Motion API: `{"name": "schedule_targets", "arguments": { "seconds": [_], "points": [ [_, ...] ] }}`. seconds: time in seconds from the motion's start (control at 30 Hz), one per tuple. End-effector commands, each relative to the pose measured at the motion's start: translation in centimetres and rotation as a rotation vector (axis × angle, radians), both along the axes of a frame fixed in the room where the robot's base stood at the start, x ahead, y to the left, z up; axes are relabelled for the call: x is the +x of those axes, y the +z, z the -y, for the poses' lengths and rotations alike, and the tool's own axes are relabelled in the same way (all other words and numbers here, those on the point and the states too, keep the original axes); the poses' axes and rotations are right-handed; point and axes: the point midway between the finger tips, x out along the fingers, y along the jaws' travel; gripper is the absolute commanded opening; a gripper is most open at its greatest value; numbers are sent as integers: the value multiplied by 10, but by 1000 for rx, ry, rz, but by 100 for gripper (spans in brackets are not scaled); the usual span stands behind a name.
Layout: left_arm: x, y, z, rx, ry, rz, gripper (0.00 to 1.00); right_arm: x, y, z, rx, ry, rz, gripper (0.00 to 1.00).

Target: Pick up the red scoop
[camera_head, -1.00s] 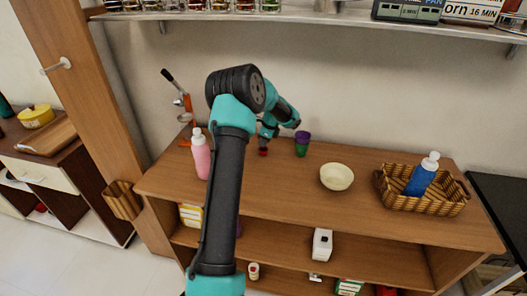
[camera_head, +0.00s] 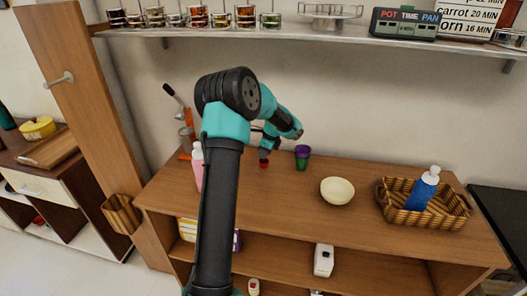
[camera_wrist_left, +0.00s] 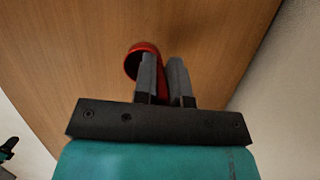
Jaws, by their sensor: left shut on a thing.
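The red scoop (camera_wrist_left: 136,58) shows in the left wrist view, with its round bowl to the left of the fingers and its handle running between them. In the head view only a small red part of it (camera_head: 264,164) shows at the tabletop, below my left gripper (camera_head: 266,155). My left gripper also shows in the left wrist view (camera_wrist_left: 165,75), shut on the scoop's handle. The scoop is at or close above the wooden top; I cannot tell whether it touches. My right gripper is in neither view.
A purple and green cup (camera_head: 302,157) stands close right of the gripper. A cream bowl (camera_head: 337,191) and a wicker basket (camera_head: 430,217) with a blue bottle (camera_head: 424,187) are further right. A pink bottle (camera_head: 197,167) stands left, partly behind my arm. A shelf (camera_head: 300,35) hangs above.

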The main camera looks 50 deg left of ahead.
Motion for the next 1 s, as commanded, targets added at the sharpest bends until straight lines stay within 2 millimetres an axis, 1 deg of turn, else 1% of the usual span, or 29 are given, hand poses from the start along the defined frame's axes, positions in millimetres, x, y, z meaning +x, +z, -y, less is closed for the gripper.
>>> {"name": "schedule_targets", "arguments": {
  "seconds": [0.3, 0.5, 0.7, 1.0],
  "points": [
    [-42, 7, 56, -1, -3, 0, 0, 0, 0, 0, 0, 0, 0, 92],
    [-64, 10, 85, -2, -1, 0, 0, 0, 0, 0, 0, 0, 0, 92],
    [-74, 11, 99, 0, -1, 0, 0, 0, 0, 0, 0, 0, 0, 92],
    [-75, 11, 100, 0, 0, 0, 0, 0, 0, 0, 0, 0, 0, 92]
  ]
}}
